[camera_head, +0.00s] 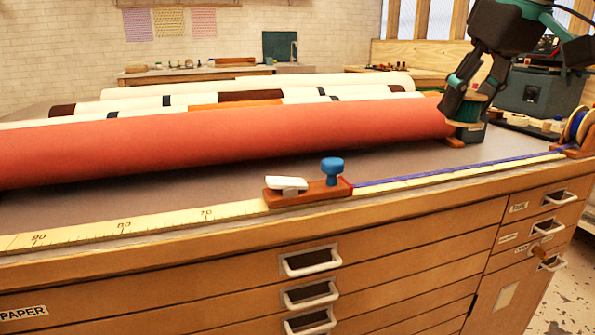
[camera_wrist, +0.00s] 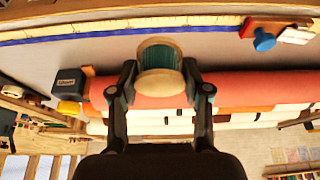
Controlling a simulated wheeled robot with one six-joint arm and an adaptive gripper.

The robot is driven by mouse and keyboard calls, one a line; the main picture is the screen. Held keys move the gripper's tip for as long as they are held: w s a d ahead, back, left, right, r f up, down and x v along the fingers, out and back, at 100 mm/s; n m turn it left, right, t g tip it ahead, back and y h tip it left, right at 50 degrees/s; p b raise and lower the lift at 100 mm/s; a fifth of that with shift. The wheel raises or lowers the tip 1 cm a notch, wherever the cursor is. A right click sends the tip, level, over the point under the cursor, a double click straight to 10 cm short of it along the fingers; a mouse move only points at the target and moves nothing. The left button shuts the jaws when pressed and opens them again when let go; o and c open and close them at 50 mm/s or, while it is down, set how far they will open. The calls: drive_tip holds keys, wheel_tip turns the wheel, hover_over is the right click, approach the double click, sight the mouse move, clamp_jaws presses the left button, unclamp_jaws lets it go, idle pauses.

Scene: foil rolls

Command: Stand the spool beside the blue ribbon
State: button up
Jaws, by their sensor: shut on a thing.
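The spool (camera_head: 469,112), wound with green thread between pale wooden ends, is between the fingers of my gripper (camera_head: 472,97) near the right end of the red roll. It looks about upright; I cannot tell whether its base touches the table. In the wrist view my gripper (camera_wrist: 160,78) is shut on the spool (camera_wrist: 159,57), one finger on each side. The blue ribbon (camera_head: 450,171) lies stretched along the ruler at the table's front edge, apart from the spool. It also shows in the wrist view (camera_wrist: 90,34).
The red roll (camera_head: 230,143) lies across the table, with paler rolls behind it. A wooden block with a blue knob (camera_head: 332,171) sits at the ribbon's left end, and a ribbon reel (camera_head: 577,126) at its right. A dark box (camera_wrist: 69,83) is near the spool. Grey tabletop between roll and ribbon is clear.

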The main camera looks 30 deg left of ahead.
drive_tip(key=shift+w+a, duration=0.1)
drive_tip(key=shift+w, duration=0.2)
drive_tip(key=shift+w+a, duration=0.1)
drive_tip(key=shift+a, duration=0.1)
hover_over(385, 166)
drive_tip(key=d, duration=0.1)
drive_tip(key=f, duration=0.7)
drive_tip(key=shift+s, duration=0.4)
drive_tip(key=shift+f+b, duration=0.8)
drive_tip(key=shift+f, duration=1.15)
drive_tip(key=shift+f, duration=0.15)
drive_tip(key=o, duration=1.1)
drive_tip(key=shift+o, duration=0.2)
